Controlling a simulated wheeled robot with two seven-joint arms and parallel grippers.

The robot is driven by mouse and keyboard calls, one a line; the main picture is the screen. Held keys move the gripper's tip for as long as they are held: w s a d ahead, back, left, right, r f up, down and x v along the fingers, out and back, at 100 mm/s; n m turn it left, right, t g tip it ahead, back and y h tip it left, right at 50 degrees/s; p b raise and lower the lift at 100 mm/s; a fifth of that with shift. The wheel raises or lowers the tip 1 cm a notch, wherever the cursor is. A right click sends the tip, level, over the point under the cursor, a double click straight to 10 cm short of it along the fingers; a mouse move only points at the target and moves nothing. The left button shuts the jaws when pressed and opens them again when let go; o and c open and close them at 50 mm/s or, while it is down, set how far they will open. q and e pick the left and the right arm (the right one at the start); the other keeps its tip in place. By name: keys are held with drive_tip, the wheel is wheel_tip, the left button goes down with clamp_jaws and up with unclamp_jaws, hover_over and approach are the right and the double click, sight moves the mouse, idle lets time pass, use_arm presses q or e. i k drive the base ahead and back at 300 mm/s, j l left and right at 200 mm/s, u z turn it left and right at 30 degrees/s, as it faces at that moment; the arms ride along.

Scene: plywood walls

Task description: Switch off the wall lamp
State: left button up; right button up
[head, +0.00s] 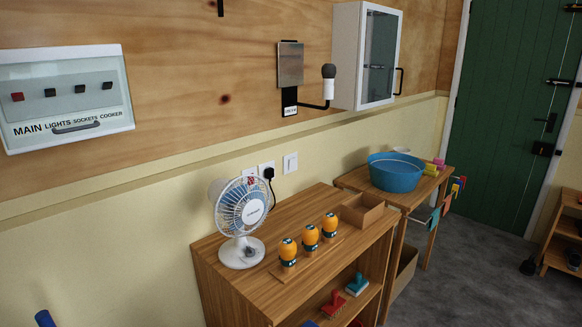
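What looks like the wall lamp (328,86) is on the plywood wall in the upper middle of the head view. It has a white holder with a dark grey rounded top on a black arm, beside a metal plate (290,64). No glow shows on it. A small label below the plate is too small to read. A white wall switch (290,163) sits lower on the cream wall, right of a socket with a black plug. A white panel (68,97) at left has one red and several black switches, lettered MAIN, LIGHTS, SOCKETS, COOKER. Neither gripper is in view.
A wooden shelf unit (245,296) stands below, carrying a white fan (242,215), yellow-orange objects and an open box (362,209). A blue basin (395,172) is on the table behind. A glass-fronted cabinet (366,55) hangs right of the lamp. A green door (515,110) is at right.

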sight(292, 162)
drive_tip(key=u, duration=0.25)
drive_tip(key=i+l+u, duration=0.2)
drive_tip(key=l+u, duration=0.2)
drive_tip(key=i+l+u, duration=0.15)
drive_tip(key=l+u, duration=0.25)
drive_tip(key=i+l, duration=0.15)
drive_tip(key=l, duration=0.35)
drive_tip(key=i+l+u, duration=0.15)
drive_tip(key=l, duration=0.8)
drive_tip(key=i+u, duration=0.05)
drive_tip(key=i, duration=0.05)
